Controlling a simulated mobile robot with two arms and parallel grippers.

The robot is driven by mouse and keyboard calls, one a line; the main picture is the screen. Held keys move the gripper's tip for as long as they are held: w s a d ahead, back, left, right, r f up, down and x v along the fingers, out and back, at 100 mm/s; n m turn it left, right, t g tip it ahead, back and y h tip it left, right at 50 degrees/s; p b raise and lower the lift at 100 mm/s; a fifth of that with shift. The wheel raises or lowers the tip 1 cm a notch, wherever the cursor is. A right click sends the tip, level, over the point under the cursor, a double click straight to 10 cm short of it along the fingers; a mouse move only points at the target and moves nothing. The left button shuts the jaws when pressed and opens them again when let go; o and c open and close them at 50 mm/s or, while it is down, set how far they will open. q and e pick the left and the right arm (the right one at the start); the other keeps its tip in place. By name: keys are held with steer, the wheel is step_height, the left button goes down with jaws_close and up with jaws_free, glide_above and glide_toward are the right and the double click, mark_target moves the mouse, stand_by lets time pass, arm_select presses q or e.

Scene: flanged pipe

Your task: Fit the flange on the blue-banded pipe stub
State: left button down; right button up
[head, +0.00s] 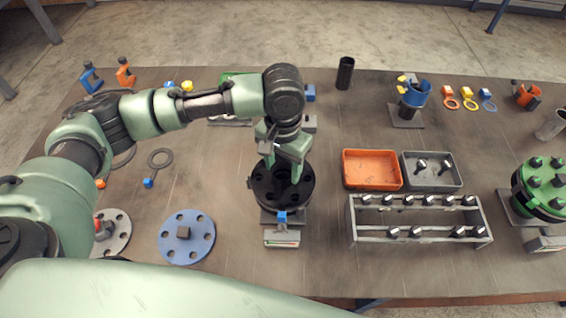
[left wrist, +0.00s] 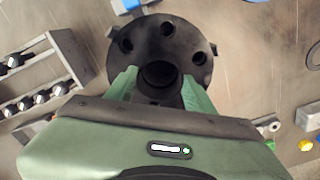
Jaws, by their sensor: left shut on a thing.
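A black flange (head: 263,190) with a ring of holes sits in the middle of the table, over a grey stand (head: 268,217). In the left wrist view the flange (left wrist: 167,29) shows a round central hub with a dark bore. My left gripper (head: 283,170) points down at it from above. Its two green fingers (left wrist: 160,82) are shut on the hub, one on each side. My right gripper is not in view.
A blue flange (head: 172,240) and a grey flange (head: 120,232) lie to the left. An orange tray (head: 372,151), a grey tray (head: 433,185) and a bolt rack (head: 420,221) stand to the right. A green flanged assembly (head: 540,190) stands far right.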

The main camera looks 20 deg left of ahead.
arm_select(q)
steer(key=shift+c, duration=2.3)
jaws_free()
step_height(320, 180, up, 17)
steer(key=p, duration=0.7)
